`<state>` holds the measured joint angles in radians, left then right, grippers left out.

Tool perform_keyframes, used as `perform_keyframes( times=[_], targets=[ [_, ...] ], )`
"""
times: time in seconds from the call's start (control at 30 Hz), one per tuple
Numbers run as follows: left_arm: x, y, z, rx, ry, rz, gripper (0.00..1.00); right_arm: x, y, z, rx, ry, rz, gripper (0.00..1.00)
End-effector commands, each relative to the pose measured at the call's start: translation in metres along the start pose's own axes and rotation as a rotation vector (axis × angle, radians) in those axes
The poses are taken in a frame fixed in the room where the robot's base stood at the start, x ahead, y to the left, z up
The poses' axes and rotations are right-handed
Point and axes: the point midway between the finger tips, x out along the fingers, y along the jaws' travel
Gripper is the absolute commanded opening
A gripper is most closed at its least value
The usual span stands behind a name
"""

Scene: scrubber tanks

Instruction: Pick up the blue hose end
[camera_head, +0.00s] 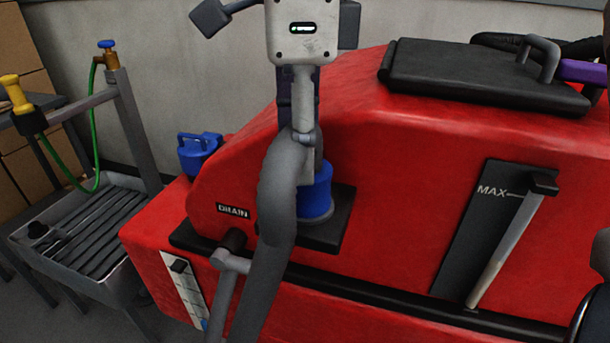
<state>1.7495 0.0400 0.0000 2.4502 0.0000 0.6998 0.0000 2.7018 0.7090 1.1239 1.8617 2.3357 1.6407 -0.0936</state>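The blue hose end (315,195) is a blue cuff, upright on a black plate on the red tank, at the middle of the head view. A thick grey hose (275,205) bends over beside it, covers its left part and runs down out of view. A pale grey unit with a green light, which looks like my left gripper (306,150), comes down from the top. Its narrow light bar reaches the hose bend just above the blue cuff. It is seen edge-on, and whether it touches the cuff is hidden. My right gripper cannot be made out.
A blue cap (197,153) sits on the tank's left shoulder. A black lid (480,75) with a grey handle is at upper right, near a purple cuff (582,71). A level gauge (505,250) is at right. A sink (90,240) with a green hose stands at left.

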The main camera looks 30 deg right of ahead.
Motion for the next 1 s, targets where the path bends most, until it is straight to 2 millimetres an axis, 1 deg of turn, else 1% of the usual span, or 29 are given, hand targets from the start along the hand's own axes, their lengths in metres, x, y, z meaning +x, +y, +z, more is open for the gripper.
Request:
perform_keyframes(
  times=[0.03,0.1,0.2,0.3,0.47,0.5,0.57,0.6,0.67,0.7,0.9,1.0],
  targets=[
    [0.0,0.0,0.0,0.0,0.001,0.0,0.31,0.01,-0.001,-0.004,0.001,0.0,0.003,0.52],
    [0.0,0.0,0.0,0.0,0.001,0.0,0.31,0.024,-0.002,-0.01,0.001,0.001,0.004,0.52],
    [0.0,0.0,0.0,0.0,0.001,0.0,0.31,0.039,-0.002,-0.01,-0.001,0.001,0.002,0.52],
    [0.0,0.0,0.0,0.0,0.001,0.0,0.31,0.045,-0.002,-0.01,0.0,0.0,0.001,0.52],
    [0.0,0.0,-0.001,0.0,0.002,0.0,0.31,0.045,-0.003,-0.01,0.001,0.0,0.0,0.52],
    [0.0,0.0,-0.001,0.0,0.002,0.0,0.31,0.045,-0.003,-0.01,0.001,0.0,0.0,0.48],
    [0.0,0.0,-0.001,0.0,0.002,0.0,0.31,0.045,-0.003,-0.01,0.0,0.0,0.0,0.34],
    [0.0,0.0,-0.001,0.0,0.002,0.0,0.31,0.045,-0.003,-0.01,0.0,0.0,0.0,0.25],
    [0.0,0.0,-0.001,0.0,0.002,0.0,0.31,0.045,-0.003,-0.01,0.0,0.0,0.0,0.12],
    [0.0,0.0,-0.001,0.0,0.001,0.0,0.31,0.045,-0.003,-0.009,0.0,0.0,0.0,0.1],
    [0.0,0.0,0.0,0.0,0.001,0.0,0.31,0.045,-0.003,-0.009,0.0,0.0,0.0,0.09],
    [0.0,0.0,0.0,0.0,0.001,0.0,0.31,0.041,-0.003,-0.009,0.001,-0.001,-0.002,0.09]
  ],
)
